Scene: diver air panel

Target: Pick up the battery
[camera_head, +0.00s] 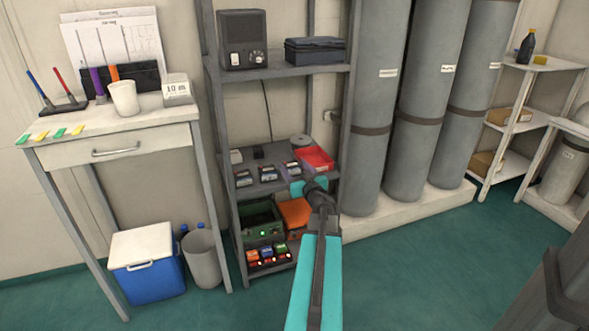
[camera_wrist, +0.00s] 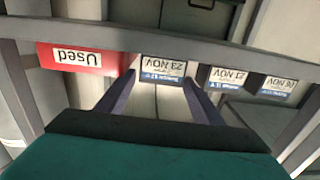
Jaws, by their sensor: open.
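Several dark batteries with white and blue date labels stand on the middle shelf of the rack. In the wrist view, where the labels are upside down, one battery (camera_wrist: 163,69) reads 23 NOV. Two more, a middle battery (camera_wrist: 226,78) and an end battery (camera_wrist: 278,86), stand to its right. In the head view a battery (camera_head: 243,178) shows at the left of the row. My gripper (camera_wrist: 158,82) is open and empty, its two fingers pointing at the 23 NOV battery from in front.
A red bin (camera_wrist: 80,60) marked Used stands beside the batteries; it also shows in the head view (camera_head: 316,158). A shelf bar (camera_wrist: 200,45) crosses the wrist view. Below are a green crate (camera_head: 262,222) and an orange box (camera_head: 294,212). Tall cylinders (camera_head: 375,110) stand right of the rack.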

